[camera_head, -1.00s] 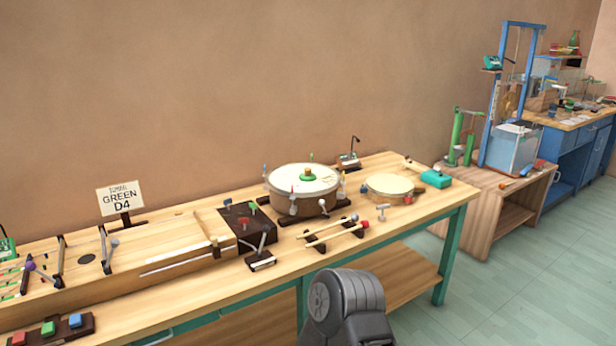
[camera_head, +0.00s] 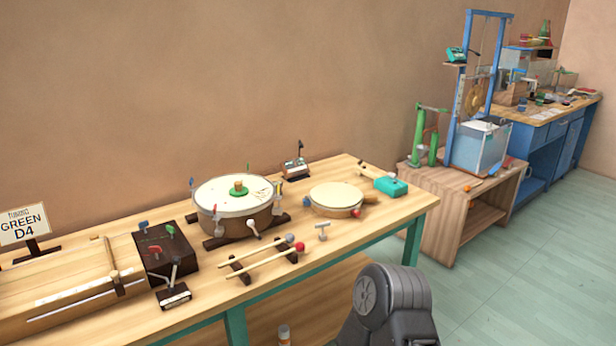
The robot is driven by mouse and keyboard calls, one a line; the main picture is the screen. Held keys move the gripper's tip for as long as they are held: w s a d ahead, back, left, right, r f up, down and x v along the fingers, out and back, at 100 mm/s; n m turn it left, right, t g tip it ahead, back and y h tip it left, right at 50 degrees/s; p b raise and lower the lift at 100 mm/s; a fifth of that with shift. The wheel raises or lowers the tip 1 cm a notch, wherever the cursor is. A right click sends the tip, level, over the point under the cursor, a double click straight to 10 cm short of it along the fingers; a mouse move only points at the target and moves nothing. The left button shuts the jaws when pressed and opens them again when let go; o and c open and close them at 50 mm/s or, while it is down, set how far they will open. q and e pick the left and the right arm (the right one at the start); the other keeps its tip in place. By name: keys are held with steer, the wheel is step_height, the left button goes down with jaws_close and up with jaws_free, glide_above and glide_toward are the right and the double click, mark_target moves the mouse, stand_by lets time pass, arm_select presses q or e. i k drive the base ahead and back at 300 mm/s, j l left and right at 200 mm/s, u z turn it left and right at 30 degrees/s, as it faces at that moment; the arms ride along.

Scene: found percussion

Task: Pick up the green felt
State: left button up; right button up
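A green disc (camera_head: 238,192) with a small tan knob on top lies on the pale head of a large round drum (camera_head: 236,218); it looks like the green felt. The drum rests on dark wooden supports on the workbench. Neither of my grippers shows in the head view. A dark grey rounded part of my own body is at the bottom right, in front of the bench.
A dark box (camera_head: 180,258) stands left of the drum. Two mallets (camera_head: 262,262) lie on a rack in front. A blue frame (camera_head: 466,90) stands on a separate low table (camera_head: 440,220).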

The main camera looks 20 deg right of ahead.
mark_target(239, 191)
steer(key=i+l+z, duration=0.15)
steer(key=l, duration=0.3)
steer(key=i+l+z, duration=0.15)
steer(key=l, duration=0.25)
steer(key=i+l+z, duration=0.15)
steer(key=l, duration=0.25)
steer(key=i+l+z, duration=0.1)
steer(key=i+l, duration=0.2)
